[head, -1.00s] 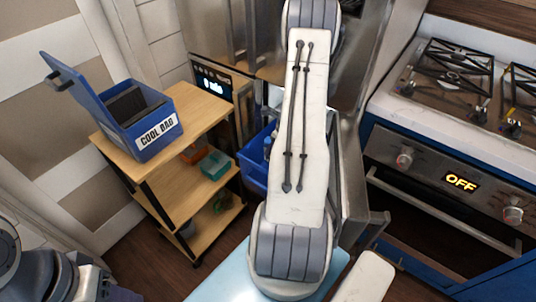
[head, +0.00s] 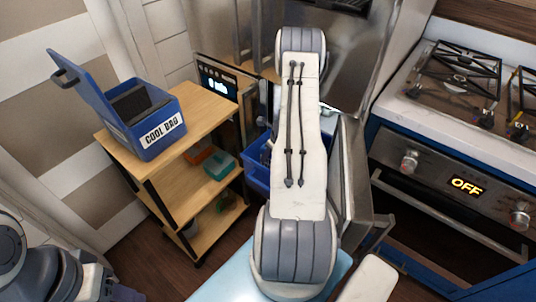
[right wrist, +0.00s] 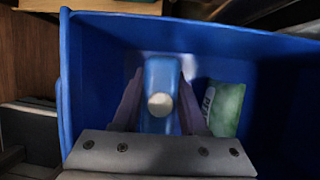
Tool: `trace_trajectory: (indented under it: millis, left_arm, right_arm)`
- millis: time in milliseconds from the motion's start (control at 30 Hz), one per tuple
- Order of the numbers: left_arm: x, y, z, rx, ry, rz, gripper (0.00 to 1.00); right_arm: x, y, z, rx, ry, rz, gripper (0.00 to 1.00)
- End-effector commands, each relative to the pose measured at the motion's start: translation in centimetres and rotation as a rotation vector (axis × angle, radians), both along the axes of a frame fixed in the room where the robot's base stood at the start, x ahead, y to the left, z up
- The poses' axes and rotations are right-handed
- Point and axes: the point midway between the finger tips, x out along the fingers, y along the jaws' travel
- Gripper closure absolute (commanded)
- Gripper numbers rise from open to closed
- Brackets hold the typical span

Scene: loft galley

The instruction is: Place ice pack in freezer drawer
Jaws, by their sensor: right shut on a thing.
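The freezer drawer is a blue open bin; its left part shows in the head view (head: 257,174) below the steel fridge, beside my right arm. In the right wrist view its blue wall (right wrist: 90,75) surrounds my gripper. My right gripper (right wrist: 158,105) is shut on the ice pack (right wrist: 161,72), a blue block with a round white cap, held inside the drawer's outline. I cannot tell whether the pack touches the floor. At the lower left only part of my left arm shows.
A green packet (right wrist: 226,106) lies in the drawer, right of the pack. The open blue cool bag box (head: 150,125) stands on a wooden shelf cart (head: 205,105) at left. The oven (head: 450,185) is at right, and a steel door (head: 357,190) stands close to my right arm.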

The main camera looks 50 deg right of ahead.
Motion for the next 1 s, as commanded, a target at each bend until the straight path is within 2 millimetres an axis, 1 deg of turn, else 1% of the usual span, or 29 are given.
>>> trace_trajectory:
  millis: [33, 300, 400, 433, 467, 500, 833, 933, 1000]
  left_arm:
    - [0.0, 0.0, -0.4, 0.000, 0.000, 0.000, 0.50]
    - [0.0, 0.0, -1.2, 0.000, 0.000, 0.000, 0.50]
    - [0.0, 0.0, -1.1, 0.000, 0.000, 0.000, 0.50]
    - [0.0, 0.0, -1.1, 0.000, 0.000, 0.000, 0.50]
    - [0.0, 0.0, -1.1, 0.000, 0.000, 0.000, 0.50]
    - [0.0, 0.0, -1.1, 0.000, 0.000, 0.000, 0.50]
    - [0.0, 0.0, -1.0, 0.000, 0.000, 0.000, 0.50]
    - [0.0, 0.0, -0.3, 0.000, 0.000, 0.000, 0.50]
    - [0.0, 0.0, 0.5, 0.000, 0.000, 0.000, 0.50]
  right_arm:
    - [0.0, 0.0, -0.3, 0.000, -0.001, 0.000, 1.00]
    - [0.0, 0.0, -1.1, 0.000, -0.001, 0.000, 1.00]
    - [0.0, 0.0, -1.0, 0.000, -0.001, 0.000, 1.00]
    - [0.0, 0.0, -1.0, 0.000, 0.000, 0.000, 0.54]
    - [0.0, 0.0, -1.0, 0.000, 0.000, 0.000, 0.42]
    - [0.0, 0.0, -1.0, 0.000, 0.000, 0.000, 0.28]
    - [0.0, 0.0, -0.9, 0.000, 0.000, 0.000, 0.28]
    - [0.0, 0.0, -0.3, 0.000, 0.000, 0.000, 0.28]
    - [0.0, 0.0, 0.5, 0.000, 0.000, 0.000, 0.28]
